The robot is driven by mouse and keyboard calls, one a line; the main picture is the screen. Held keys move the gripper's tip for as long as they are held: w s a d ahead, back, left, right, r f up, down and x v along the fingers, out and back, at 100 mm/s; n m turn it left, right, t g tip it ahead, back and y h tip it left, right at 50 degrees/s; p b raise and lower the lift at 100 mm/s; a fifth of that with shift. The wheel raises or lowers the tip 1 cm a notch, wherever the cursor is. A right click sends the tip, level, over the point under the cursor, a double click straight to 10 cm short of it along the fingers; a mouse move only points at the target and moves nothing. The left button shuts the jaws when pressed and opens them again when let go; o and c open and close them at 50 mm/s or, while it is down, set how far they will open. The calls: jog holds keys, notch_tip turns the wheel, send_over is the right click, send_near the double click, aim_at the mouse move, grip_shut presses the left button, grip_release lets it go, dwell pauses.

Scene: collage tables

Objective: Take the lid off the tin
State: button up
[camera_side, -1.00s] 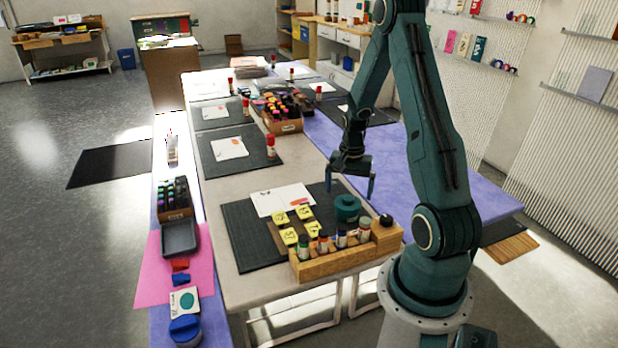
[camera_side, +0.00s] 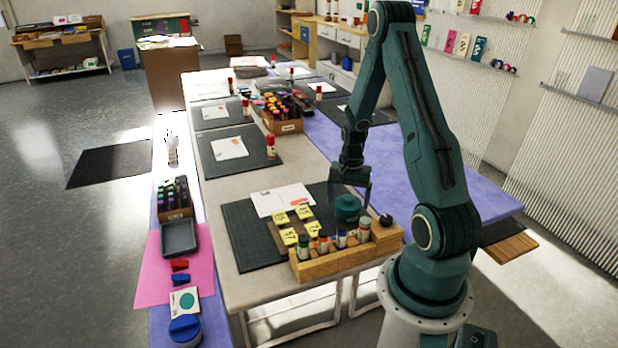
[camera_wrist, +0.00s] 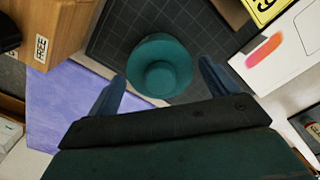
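A round teal tin with its lid on (camera_side: 347,203) stands on the dark cutting mat, at the right end of the mat in the side view. In the wrist view the tin's lid (camera_wrist: 160,68) shows from above, with a round raised knob at its middle. My gripper (camera_side: 350,192) is just above the tin in the side view. In the wrist view my gripper's two fingers (camera_wrist: 160,85) are spread apart, one on each side of the lid's near part, with gaps between them and the lid. My gripper holds nothing.
A wooden rack (camera_side: 345,262) with several glue bottles stands in front of the tin. A dark round knob-like thing (camera_side: 386,220) is right of it. Yellow stamped cards (camera_side: 289,236) and a white sheet (camera_side: 282,200) lie to the left. Purple cloth (camera_side: 440,190) lies behind.

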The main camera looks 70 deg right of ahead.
aim_at(348, 197)
jog(key=c, duration=0.7)
jog(key=shift+r, duration=0.2)
notch_tip(348, 197, up, 20)
jog(key=shift+f, duration=0.15)
dwell(0.4)
dwell(0.4)
